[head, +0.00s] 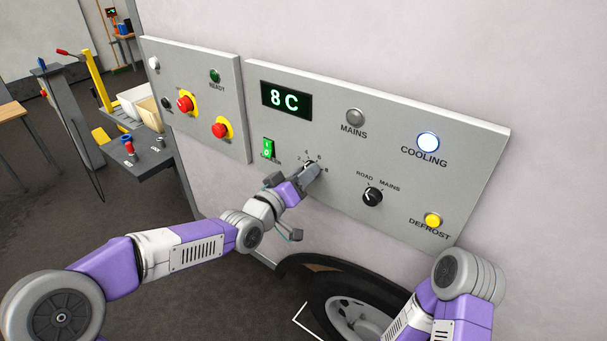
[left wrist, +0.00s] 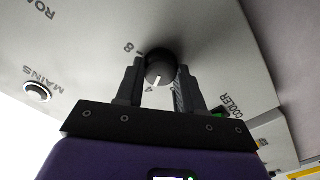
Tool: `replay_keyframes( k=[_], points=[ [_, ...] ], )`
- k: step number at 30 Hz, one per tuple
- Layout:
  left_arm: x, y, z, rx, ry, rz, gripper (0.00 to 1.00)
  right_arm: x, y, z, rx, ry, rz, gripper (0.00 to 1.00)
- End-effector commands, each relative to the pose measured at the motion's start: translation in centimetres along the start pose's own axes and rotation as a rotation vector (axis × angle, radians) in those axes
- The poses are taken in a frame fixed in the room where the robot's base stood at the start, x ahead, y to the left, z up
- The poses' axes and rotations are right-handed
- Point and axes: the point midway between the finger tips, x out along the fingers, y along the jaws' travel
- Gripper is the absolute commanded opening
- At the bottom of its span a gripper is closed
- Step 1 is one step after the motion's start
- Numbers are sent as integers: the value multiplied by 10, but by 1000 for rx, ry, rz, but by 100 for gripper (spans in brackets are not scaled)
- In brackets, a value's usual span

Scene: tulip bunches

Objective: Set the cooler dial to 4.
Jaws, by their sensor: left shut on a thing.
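The cooler dial (head: 309,163) is on the grey panel, with 2, 4, 6 and 8 around it; my left gripper covers most of it in the head view. In the left wrist view the dark round dial (left wrist: 160,66) sits between my left fingers, and its white pointer line points close to the 4 (left wrist: 149,90). The 8 (left wrist: 128,47) shows beside it; other numbers are hidden. My left gripper (head: 309,174) is shut on the dial, also seen in the left wrist view (left wrist: 158,80). My right gripper is out of view.
A green-lit switch (head: 268,148) is left of the dial. A ROAD/MAINS selector (head: 372,196) is to its right, with a yellow DEFROST button (head: 432,220) and a lit COOLING lamp (head: 428,142). A second panel with red buttons (head: 185,104) stands to the left. A wheel (head: 350,310) is below.

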Motion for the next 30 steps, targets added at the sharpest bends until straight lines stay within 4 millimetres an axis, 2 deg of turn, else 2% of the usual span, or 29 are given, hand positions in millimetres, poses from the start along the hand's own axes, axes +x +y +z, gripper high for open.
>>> replay_keyframes(
  k=[3, 4, 9, 17, 20, 30],
  points=[
    [0, 0, 1, 0, -2, -1, 7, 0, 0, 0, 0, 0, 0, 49],
    [0, 0, 1, 0, -2, -1, 39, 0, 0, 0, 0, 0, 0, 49],
    [0, 0, 1, 1, -2, -1, 63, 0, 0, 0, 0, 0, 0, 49],
    [-1, 0, 0, 2, -1, 0, 63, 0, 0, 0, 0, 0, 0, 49],
    [-6, -1, -1, 3, 0, -2, 63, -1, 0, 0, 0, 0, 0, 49],
    [-57, 0, -2, 3, 0, -5, 63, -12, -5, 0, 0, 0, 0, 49]
  ],
)
